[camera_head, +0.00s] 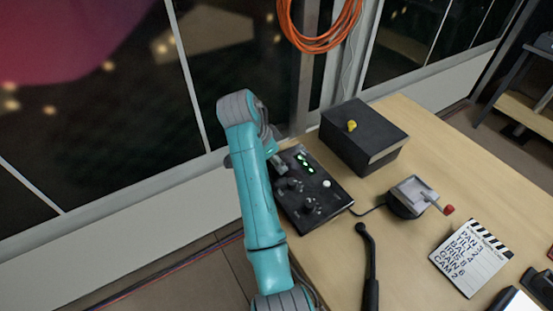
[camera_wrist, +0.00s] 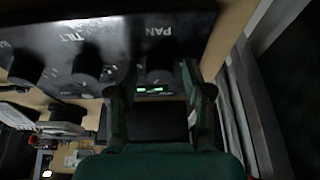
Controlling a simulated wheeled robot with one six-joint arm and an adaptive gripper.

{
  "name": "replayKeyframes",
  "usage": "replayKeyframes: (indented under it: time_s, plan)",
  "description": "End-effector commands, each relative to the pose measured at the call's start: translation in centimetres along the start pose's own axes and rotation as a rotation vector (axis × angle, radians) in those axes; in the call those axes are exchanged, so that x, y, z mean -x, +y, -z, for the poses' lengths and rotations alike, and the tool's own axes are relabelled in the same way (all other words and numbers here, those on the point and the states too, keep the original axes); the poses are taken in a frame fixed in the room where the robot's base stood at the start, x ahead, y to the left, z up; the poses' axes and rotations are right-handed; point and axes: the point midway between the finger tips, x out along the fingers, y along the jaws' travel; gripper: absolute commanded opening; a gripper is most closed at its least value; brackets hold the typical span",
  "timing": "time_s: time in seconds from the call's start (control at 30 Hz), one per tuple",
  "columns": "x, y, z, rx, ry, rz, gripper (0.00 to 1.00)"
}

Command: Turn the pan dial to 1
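The black control panel (camera_head: 330,190) lies on the wooden desk, with several dark dials and green-lit displays. In the wrist view the pan dial (camera_wrist: 160,66) is a dark round knob by the label PAN. My gripper (camera_wrist: 157,72) is open, one finger on each side of the pan dial; I cannot tell whether they touch it. The dial's pointer and setting cannot be read. The tilt dial (camera_wrist: 87,66) is left of the fingers. In the head view my gripper (camera_head: 279,168) is over the panel's far left part, and my arm hides part of it.
A black box with a yellow knob (camera_head: 352,125) stands behind the panel. A joystick unit (camera_head: 408,197) with a red-tipped lever is to its right. A black handle (camera_head: 370,270) and a slate with written settings (camera_head: 470,258) lie nearer. An orange cable (camera_head: 318,40) hangs above.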

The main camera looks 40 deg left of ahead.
Motion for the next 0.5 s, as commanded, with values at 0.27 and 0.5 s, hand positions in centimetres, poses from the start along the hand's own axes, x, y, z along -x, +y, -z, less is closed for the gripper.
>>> replayKeyframes:
  time_s: [0.27, 0.5]
  plan:
    - [-0.01, 0.01, 0.02, 0.0, 0.0, 0.0, 0.0]
    - [-0.01, 0.03, 0.04, 0.027, 0.0, 0.011, 0.0]
